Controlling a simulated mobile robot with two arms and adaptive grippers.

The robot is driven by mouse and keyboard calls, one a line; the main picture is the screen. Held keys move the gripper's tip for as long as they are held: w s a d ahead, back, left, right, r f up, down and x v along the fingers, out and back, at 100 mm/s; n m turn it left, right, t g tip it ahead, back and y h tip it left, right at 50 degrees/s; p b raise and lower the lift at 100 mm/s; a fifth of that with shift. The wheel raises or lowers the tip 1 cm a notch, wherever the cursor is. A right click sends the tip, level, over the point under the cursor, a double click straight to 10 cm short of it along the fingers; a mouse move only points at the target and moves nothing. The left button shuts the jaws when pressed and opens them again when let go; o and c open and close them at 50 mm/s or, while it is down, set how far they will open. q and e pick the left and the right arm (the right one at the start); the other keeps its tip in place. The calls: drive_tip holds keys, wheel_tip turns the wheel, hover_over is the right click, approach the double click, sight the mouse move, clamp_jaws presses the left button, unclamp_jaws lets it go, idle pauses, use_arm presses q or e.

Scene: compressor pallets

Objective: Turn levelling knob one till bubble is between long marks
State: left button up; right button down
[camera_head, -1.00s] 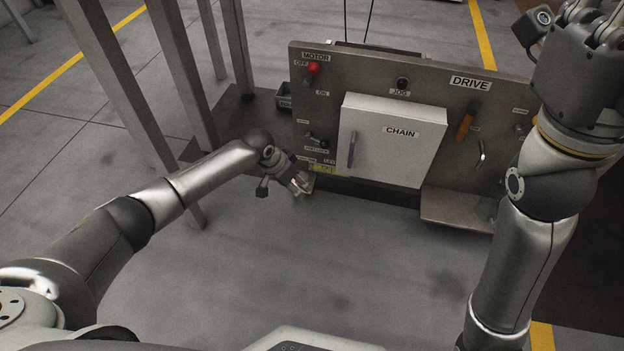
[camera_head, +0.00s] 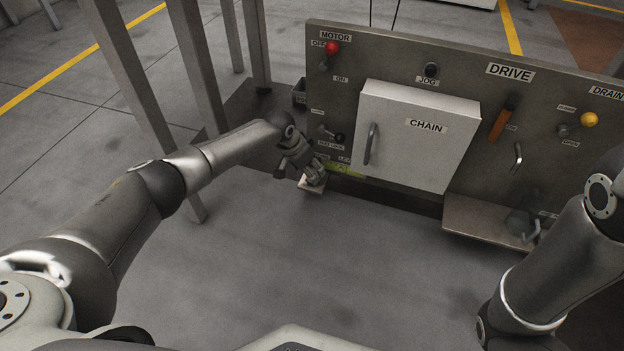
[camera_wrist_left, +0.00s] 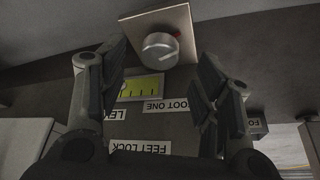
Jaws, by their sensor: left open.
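The levelling knob (camera_wrist_left: 160,50) is a round grey knob with a small red mark, on a beige plate (camera_wrist_left: 140,27) in the left wrist view. My left gripper (camera_wrist_left: 163,60) is open, with one finger on each side of the knob and apparently apart from it. The yellow-green level (camera_wrist_left: 142,88) with dark marks lies beside the knob, near the "FOOT ONE" label (camera_wrist_left: 166,106). A pale bubble seems to sit at its left end, partly by the finger. In the head view my left gripper (camera_head: 315,174) is at the panel's lower left corner and hides the knob.
The grey panel (camera_head: 465,85) carries a white CHAIN door (camera_head: 420,145), a red MOTOR knob (camera_head: 332,47) and an orange DRIVE handle (camera_head: 503,122). A metal shelf (camera_head: 475,220) juts out at lower right. Posts (camera_head: 200,70) stand left. The floor in front is clear.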

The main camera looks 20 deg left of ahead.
use_arm(q)
drive_tip(key=shift+b+x, duration=1.4)
drive_tip(key=shift+x, duration=0.6)
drive_tip(key=c, duration=1)
drive_tip(key=shift+m, duration=0.3)
